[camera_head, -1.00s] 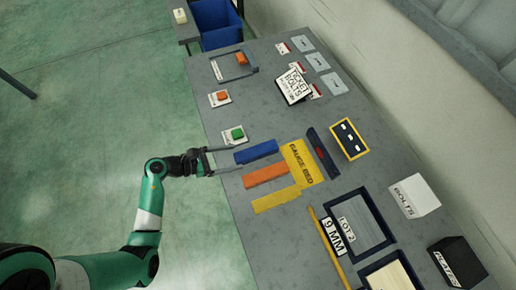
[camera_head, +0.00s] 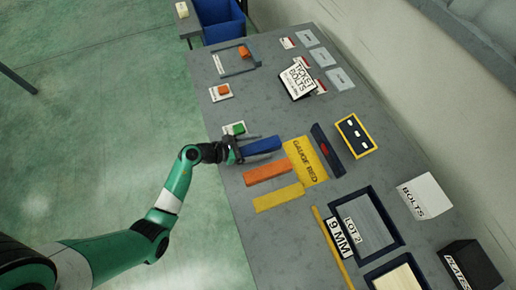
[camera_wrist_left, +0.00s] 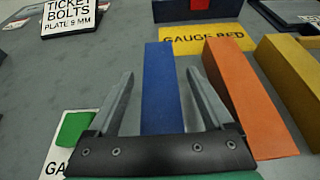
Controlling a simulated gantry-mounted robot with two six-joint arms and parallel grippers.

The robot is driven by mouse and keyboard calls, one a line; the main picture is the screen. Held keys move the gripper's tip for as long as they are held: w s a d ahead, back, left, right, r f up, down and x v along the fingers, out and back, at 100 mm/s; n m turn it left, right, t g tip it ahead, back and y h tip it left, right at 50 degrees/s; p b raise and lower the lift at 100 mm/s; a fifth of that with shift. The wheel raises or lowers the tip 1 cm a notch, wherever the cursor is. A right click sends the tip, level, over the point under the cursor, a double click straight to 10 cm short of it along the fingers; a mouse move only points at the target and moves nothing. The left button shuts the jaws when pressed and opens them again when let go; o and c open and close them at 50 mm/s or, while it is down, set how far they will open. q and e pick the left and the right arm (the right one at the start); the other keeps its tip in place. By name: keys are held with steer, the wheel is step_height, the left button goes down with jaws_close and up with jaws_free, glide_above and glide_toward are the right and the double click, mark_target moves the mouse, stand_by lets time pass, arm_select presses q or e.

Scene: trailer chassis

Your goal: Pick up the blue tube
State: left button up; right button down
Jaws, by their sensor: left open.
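The blue tube (camera_head: 264,145) is a long square-edged bar lying flat on the grey bench, its far end by the yellow gauge bed (camera_head: 305,160). It also shows in the left wrist view (camera_wrist_left: 161,75), pointing away from the camera. My left gripper (camera_head: 246,147) is open at the tube's near end. In the left wrist view its fingers (camera_wrist_left: 158,78) lie on either side of the tube, with visible gaps. The right finger is between the blue tube and the orange bar (camera_wrist_left: 243,95). The tube's near end is hidden behind the gripper body. My right gripper is not in view.
The orange bar lies close beside the tube, with a yellow bar (camera_head: 278,198) beyond it. A green button on a card (camera_head: 238,128) is close on the other side. A dark rail with a red mark (camera_head: 327,150) stands past the gauge bed.

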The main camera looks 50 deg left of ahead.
mark_target(258, 146)
arm_select(q)
jaws_close()
steer(key=shift+r, duration=0.15)
stand_by(0.4)
steer(key=shift+r+p, duration=0.3)
steer(key=shift+r, duration=0.05)
step_height(258, 146, up, 2)
steer(key=shift+r+p, duration=0.25)
steer(key=shift+p, duration=0.6)
steer(key=s+d+r+p, duration=0.1)
steer(key=s+r+p, duration=0.2)
steer(key=s, duration=0.4)
steer(key=s+d+r+p, duration=0.2)
steer(key=s+r+p, duration=0.1)
steer(key=s+r, duration=0.3)
steer(key=shift+s+r, duration=0.25)
steer(key=shift+s, duration=0.2)
